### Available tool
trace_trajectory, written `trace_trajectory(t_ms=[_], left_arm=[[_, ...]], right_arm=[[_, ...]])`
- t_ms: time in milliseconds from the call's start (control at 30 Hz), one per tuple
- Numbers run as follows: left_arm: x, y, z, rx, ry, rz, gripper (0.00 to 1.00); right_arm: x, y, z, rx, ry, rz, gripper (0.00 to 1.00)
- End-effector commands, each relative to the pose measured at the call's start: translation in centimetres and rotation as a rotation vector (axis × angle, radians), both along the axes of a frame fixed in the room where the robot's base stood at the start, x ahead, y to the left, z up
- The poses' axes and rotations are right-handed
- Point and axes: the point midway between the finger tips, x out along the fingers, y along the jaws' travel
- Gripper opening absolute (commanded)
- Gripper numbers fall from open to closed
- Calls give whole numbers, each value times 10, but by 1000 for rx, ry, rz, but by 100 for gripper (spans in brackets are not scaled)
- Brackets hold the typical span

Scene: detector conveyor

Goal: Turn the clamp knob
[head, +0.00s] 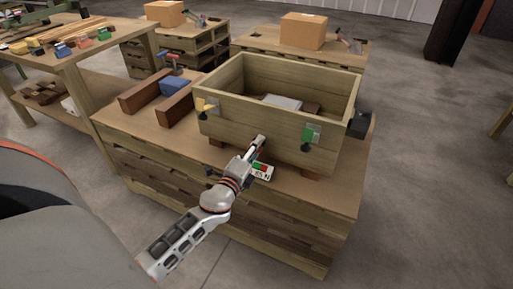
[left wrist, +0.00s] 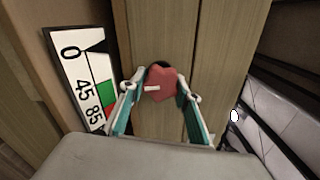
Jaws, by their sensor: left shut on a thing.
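The red clamp knob (left wrist: 162,75) shows in the left wrist view against the wooden front of the box (head: 230,130). A short white mark on it points to the left, nearly level. My left gripper (head: 259,142) has its two fingers on either side of the knob and is shut on it. In the head view the gripper covers the knob. A scale plate (left wrist: 83,80) with 0, 45, 85 and green and red fields is left of the knob; it also shows in the head view (head: 262,172). My right gripper is in neither view.
The box stands on a wooden workbench (head: 345,195) and holds a grey thing (head: 283,102). A yellow-handled part (head: 204,106) and a green part (head: 309,134) sit on its front. Brown blocks (head: 145,92) and a blue block (head: 174,85) lie to the left.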

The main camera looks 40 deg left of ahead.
Motion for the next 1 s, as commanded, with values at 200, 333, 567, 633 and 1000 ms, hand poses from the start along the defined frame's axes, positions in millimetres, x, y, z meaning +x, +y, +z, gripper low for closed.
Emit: trace_trajectory(t_ms=[200,333,567,633,1000], left_arm=[[0,0,0,12,3,0,11],[0,0,0,12,3,0,11],[0,0,0,11,3,0,50],[0,0,0,11,3,0,50],[-8,-2,-1,8,3,-1,50]], right_arm=[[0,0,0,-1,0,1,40],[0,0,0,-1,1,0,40],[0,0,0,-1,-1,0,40],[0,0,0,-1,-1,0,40],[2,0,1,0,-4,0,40]])
